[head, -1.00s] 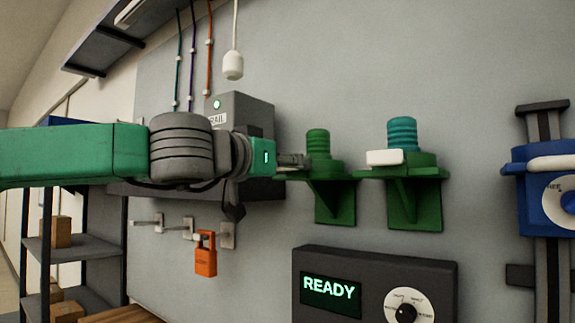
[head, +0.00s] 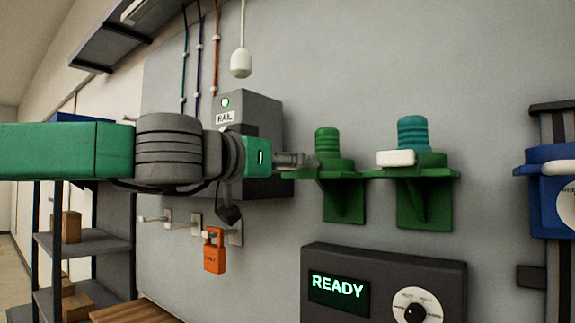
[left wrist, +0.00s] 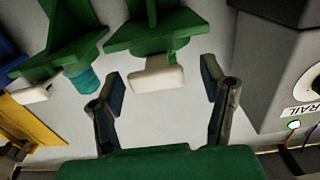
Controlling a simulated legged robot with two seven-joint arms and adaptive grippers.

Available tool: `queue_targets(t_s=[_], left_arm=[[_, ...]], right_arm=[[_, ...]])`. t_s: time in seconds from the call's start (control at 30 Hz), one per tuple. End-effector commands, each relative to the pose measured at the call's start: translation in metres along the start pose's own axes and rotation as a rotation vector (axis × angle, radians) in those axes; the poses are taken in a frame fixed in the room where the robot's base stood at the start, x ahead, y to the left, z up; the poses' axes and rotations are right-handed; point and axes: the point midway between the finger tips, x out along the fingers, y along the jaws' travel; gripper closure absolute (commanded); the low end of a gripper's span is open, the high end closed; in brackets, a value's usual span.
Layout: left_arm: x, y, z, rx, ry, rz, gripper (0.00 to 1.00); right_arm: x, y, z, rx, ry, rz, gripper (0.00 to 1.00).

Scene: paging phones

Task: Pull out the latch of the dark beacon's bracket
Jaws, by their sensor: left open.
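Two green brackets stick out from the wall in the head view. The left bracket (head: 343,203) carries a green beacon (head: 326,140). The right bracket (head: 425,208) carries a teal beacon (head: 412,132) and has a white latch (head: 396,158). Neither beacon shows a clear glow; the green one looks darker. My left gripper (head: 312,161) is at the left bracket's near side. In the left wrist view my left gripper (left wrist: 162,80) is open, its fingers on either side of that bracket's white latch (left wrist: 157,79). Contact cannot be told. My right gripper is out of view.
A grey box labelled RAIL (head: 262,115) is close behind my left wrist. An orange padlock (head: 214,252) hangs below it. A dark READY panel (head: 383,265) sits under the brackets. A blue device (head: 548,180) is at the right. A white pendant (head: 241,63) hangs above.

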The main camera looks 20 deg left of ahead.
Motion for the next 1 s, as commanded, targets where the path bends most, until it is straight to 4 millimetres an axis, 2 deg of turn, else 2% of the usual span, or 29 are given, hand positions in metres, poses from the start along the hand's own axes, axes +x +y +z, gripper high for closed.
queue_targets(t_s=[0.17,0.5,0.7,0.83,1.0], left_arm=[[-0.013,0.0,-0.001,0.002,0.002,-0.001,0.34],[-0.083,-0.002,-0.001,0.0,0.006,0.0,0.34],[-0.11,-0.003,0.001,-0.003,0.003,0.0,0.34],[-0.119,-0.003,0.001,-0.003,0.002,-0.001,0.34],[-0.121,-0.002,0.001,0.0,0.0,0.0,0.34]], right_arm=[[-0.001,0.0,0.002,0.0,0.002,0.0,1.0],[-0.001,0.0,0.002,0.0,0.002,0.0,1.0],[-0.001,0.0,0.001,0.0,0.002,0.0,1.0],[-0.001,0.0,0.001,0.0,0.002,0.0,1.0],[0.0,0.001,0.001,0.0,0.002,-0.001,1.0]])
